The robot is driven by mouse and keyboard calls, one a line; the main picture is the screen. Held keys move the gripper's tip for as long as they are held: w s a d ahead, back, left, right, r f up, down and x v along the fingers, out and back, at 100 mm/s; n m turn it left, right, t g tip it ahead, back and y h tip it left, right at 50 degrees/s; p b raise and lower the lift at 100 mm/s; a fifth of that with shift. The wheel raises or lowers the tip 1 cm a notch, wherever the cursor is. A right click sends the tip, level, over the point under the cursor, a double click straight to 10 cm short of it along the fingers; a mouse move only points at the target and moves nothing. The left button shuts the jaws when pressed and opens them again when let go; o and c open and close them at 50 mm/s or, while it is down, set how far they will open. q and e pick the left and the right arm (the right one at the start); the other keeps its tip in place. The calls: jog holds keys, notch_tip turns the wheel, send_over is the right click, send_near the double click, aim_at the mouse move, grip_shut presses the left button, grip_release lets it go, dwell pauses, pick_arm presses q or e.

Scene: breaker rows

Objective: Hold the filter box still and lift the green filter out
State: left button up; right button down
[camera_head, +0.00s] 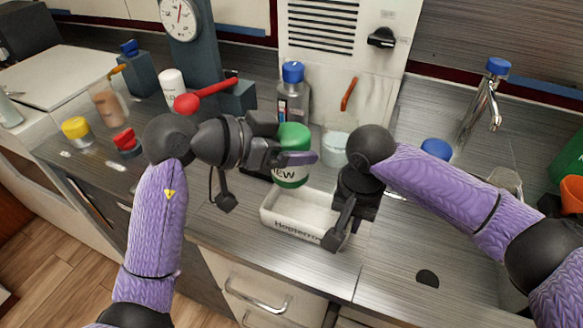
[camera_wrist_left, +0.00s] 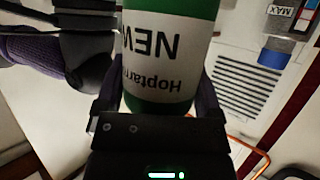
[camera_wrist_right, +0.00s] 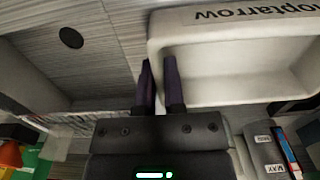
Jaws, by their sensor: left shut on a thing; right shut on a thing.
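The green filter (camera_head: 293,137), a cylinder with a white "NEW" label, is held upright between the fingers of my left gripper (camera_head: 300,158). It fills the middle of the left wrist view (camera_wrist_left: 165,70). Its lower end is near the back rim of the white filter box (camera_head: 275,223) in the head view. The box stands on the counter, and its visible inside looks empty in the right wrist view (camera_wrist_right: 240,75). My right gripper (camera_head: 338,236) is shut on the box's wall at its right end, with one finger inside and one outside (camera_wrist_right: 160,78).
A blue-capped bottle (camera_head: 292,95) and a beaker (camera_head: 338,140) stand behind the filter. A red-handled lever (camera_head: 205,94) is at the left, close to my left arm. A tap (camera_head: 485,100) and sink are at the right. The counter right of the box is mostly clear.

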pick_arm(q)
jog(key=shift+r, duration=0.5)
pick_arm(e)
jog(key=c, duration=0.7)
grip_release()
jog(key=shift+o, duration=0.2)
jog(key=shift+r, duration=0.1)
